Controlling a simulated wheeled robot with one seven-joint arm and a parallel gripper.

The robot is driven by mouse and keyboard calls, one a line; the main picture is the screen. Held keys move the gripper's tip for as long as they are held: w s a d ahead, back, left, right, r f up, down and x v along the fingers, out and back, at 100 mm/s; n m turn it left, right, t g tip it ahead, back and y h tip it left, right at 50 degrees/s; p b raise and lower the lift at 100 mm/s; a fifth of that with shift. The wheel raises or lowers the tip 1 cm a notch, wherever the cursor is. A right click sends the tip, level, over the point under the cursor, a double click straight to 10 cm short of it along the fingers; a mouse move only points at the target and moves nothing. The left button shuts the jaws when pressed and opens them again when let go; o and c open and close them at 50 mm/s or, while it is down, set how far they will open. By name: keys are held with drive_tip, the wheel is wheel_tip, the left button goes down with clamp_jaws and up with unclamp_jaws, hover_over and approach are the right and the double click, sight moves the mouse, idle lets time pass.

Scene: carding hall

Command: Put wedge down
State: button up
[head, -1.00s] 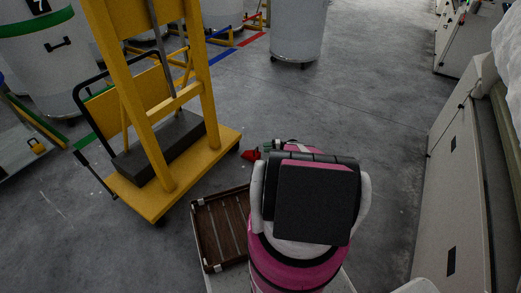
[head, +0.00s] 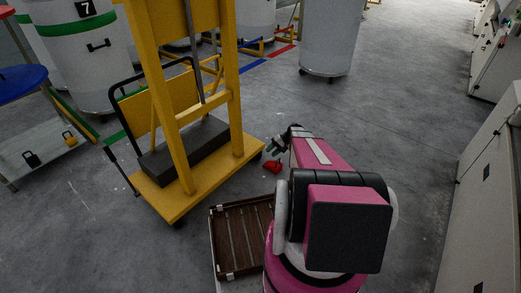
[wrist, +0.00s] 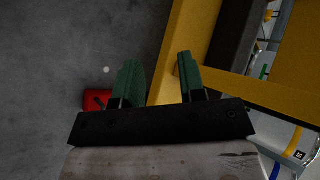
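A small red wedge (head: 272,166) lies on the grey floor beside the front right corner of the yellow trolley (head: 170,206). It also shows in the wrist view (wrist: 96,100), outside the left finger and partly hidden by my gripper's body. My gripper (head: 276,146) is at the trolley's right edge, just beyond the wedge and apart from it. In the wrist view my gripper (wrist: 158,78) has its two green fingers spread, with only floor and part of the yellow frame seen between them.
The yellow trolley carries a dark block (head: 190,148) and a tall frame close to my gripper. A slatted brown tray (head: 240,240) is near my base. Large drums stand behind, grey machines at right. Floor right of my arm is clear.

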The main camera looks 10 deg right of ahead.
drive_tip(key=s+a+r+h, duration=0.3)
drive_tip(key=s+a+r, duration=0.1)
drive_tip(key=s+r, duration=0.3)
drive_tip(key=s+a+r+n+h, duration=0.1)
drive_tip(key=s+a+r+h, duration=0.2)
drive_tip(key=s+r, duration=0.4)
drive_tip(key=s+a+r+n+t+h, duration=0.1)
drive_tip(key=s+a+r+h, duration=0.2)
drive_tip(key=s+a+r, duration=0.3)
wheel_tip(320, 180, up, 4)
drive_tip(key=shift+s+f+h, duration=0.1)
drive_tip(key=shift+s+h, duration=0.3)
drive_tip(key=shift+s, duration=0.25)
